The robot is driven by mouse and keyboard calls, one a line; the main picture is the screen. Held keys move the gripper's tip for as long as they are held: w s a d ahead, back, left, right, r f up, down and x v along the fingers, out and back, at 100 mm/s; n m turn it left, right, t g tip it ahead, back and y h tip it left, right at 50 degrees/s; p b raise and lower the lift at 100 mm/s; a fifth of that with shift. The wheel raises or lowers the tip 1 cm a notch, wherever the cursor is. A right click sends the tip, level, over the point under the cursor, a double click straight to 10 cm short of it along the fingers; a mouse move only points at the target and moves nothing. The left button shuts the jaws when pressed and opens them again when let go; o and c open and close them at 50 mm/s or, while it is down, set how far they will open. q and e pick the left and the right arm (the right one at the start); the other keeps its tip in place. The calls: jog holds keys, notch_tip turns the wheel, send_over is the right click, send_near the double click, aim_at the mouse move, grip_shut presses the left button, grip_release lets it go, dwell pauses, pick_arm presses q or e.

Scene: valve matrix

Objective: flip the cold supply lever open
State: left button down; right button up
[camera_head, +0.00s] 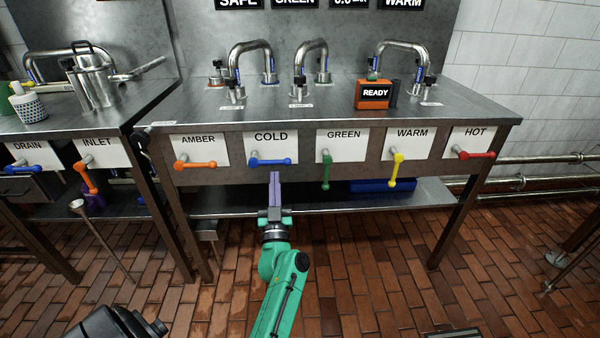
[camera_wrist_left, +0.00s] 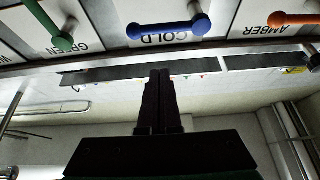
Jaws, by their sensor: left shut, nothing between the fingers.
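The blue cold supply lever (camera_head: 270,162) lies horizontal under the COLD label (camera_head: 271,137) on the front panel, its free end to the right. In the left wrist view the same blue lever (camera_wrist_left: 168,29) appears at the top, with the picture upside down. My left gripper (camera_head: 275,178) is shut and empty, just below the lever's right part and pointing up toward the panel. Its closed dark fingers (camera_wrist_left: 160,88) show a gap to the lever in the left wrist view. My right gripper is not in view.
The green lever (camera_head: 326,170) hangs down to the right, and the orange amber lever (camera_head: 195,165) lies horizontal to the left. A yellow warm lever (camera_head: 397,168) and a red hot lever (camera_head: 474,154) are farther right. A lower shelf (camera_head: 320,200) runs below the panel.

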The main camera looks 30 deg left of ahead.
aim_at(274, 163)
pick_arm(q)
jog(key=shift+h, duration=0.3)
jog(key=w+a+b, duration=0.1)
jog(key=w, duration=0.1)
jog(key=w+a+b, duration=0.4)
jog(key=shift+w+a+r, duration=0.1)
jog(key=shift+a+r, duration=0.05)
jog(key=shift+r, duration=0.2)
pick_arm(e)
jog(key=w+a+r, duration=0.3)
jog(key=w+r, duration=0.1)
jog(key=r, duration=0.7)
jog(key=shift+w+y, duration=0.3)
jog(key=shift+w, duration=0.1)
pick_arm(q)
jog(key=shift+m, duration=0.4)
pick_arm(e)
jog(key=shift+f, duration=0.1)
